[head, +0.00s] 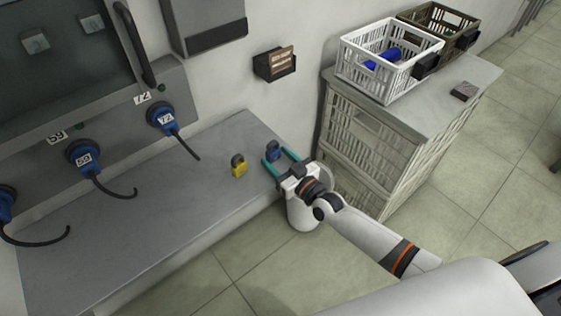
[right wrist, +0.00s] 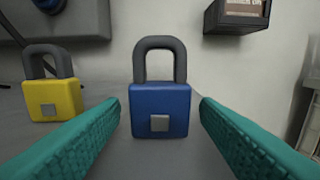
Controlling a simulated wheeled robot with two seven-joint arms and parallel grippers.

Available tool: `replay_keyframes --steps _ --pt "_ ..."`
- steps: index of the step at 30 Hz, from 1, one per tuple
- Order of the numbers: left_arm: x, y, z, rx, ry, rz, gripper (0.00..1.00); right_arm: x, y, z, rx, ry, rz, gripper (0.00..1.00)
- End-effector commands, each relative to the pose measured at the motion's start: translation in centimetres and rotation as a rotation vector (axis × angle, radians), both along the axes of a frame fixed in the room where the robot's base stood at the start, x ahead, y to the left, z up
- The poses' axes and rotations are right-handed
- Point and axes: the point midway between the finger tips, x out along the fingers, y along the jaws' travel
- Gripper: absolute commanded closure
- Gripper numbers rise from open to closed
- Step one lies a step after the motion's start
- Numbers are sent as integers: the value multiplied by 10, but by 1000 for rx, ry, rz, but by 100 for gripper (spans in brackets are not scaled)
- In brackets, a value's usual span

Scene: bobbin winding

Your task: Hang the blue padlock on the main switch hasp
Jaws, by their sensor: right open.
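The blue padlock (head: 273,151) stands upright on the grey bench near its right end, its dark shackle upward. In the right wrist view the blue padlock (right wrist: 160,110) is centred between the two teal fingers. My right gripper (head: 277,160) is open, its fingers on either side of the padlock with gaps visible. A yellow padlock (head: 239,167) stands on the bench to the left; it also shows in the right wrist view (right wrist: 52,95). I cannot make out the main switch hasp for sure. My left gripper is not in view.
A small dark box with a label (head: 274,64) is on the wall above the bench. Blue plugs with cables (head: 163,118) hang from the panel at left. A white crate (head: 385,65) and a brown crate (head: 440,30) stand on the cabinet at right. The bench (head: 130,220) is mostly clear.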

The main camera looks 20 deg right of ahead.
Motion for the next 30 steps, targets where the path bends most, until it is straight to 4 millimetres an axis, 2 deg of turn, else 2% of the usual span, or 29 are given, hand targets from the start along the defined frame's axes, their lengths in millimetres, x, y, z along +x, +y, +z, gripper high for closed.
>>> replay_keyframes --steps 2,3,11,17,27,30 --pt "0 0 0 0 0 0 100 0 0 0 0 0 0 44" --pt "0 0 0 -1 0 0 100 0 0 0 0 0 0 47" --pt "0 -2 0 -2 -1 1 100 0 0 0 0 0 0 89" --pt "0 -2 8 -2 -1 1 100 0 0 8 0 -1 0 90" --pt "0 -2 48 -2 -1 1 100 0 0 49 0 -1 0 90" --pt "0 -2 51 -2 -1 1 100 0 0 52 1 0 0 90"
